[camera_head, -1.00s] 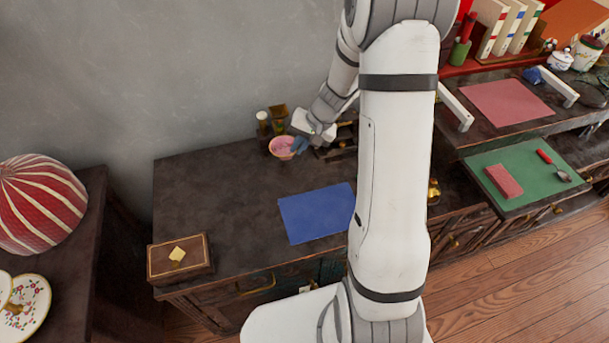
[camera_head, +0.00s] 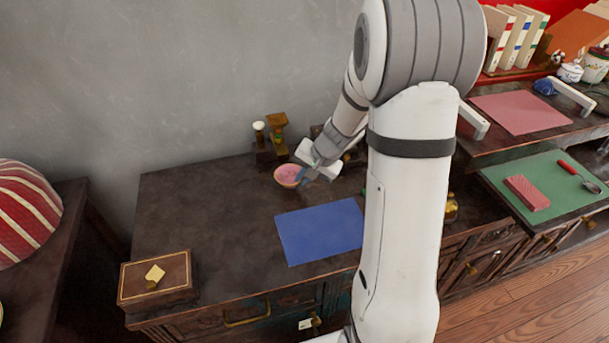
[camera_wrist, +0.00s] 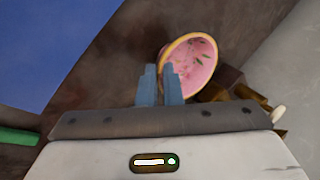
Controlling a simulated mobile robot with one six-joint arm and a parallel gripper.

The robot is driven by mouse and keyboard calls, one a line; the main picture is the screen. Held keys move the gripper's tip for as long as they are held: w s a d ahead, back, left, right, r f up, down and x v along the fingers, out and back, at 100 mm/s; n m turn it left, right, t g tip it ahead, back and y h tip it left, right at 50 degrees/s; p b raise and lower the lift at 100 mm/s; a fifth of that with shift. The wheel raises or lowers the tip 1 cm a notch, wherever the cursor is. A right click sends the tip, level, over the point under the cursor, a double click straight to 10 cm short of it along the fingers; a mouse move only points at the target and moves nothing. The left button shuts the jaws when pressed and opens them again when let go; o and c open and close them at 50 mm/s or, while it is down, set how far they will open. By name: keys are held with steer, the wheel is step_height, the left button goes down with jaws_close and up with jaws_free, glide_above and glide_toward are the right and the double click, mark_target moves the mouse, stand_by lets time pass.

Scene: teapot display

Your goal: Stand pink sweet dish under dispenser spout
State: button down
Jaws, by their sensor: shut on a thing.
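The pink sweet dish (camera_head: 287,175) is a small round bowl with a pink inside and an orange-tan rim. My gripper (camera_head: 304,175) is shut on the right side of its rim, above the dark cabinet top (camera_head: 200,205). In the wrist view the blue fingers (camera_wrist: 166,84) pinch the rim of the dish (camera_wrist: 194,65), which appears tilted. I cannot tell whether the dish touches the surface. A dark wooden stand with brass-coloured parts (camera_head: 278,125), possibly the dispenser, stands just behind the dish. Its spout is not clear.
A blue mat (camera_head: 320,232) lies in front of the dish. A wooden box (camera_head: 157,277) with a yellow piece sits at the front left. A green mat (camera_head: 545,205) with a red block (camera_head: 526,193) is at the right.

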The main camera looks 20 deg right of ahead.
steer(key=shift+f+b, duration=0.45)
steer(key=shift+f, duration=0.45)
steer(key=shift+w, duration=0.15)
steer(key=shift+w+p, duration=0.8)
steer(key=shift+w, duration=2.8)
steer(key=shift+f+b, duration=0.35)
steer(key=shift+b, duration=0.15)
steer(key=c, duration=1.5)
jaws_free()
steer(key=shift+r, duration=0.1)
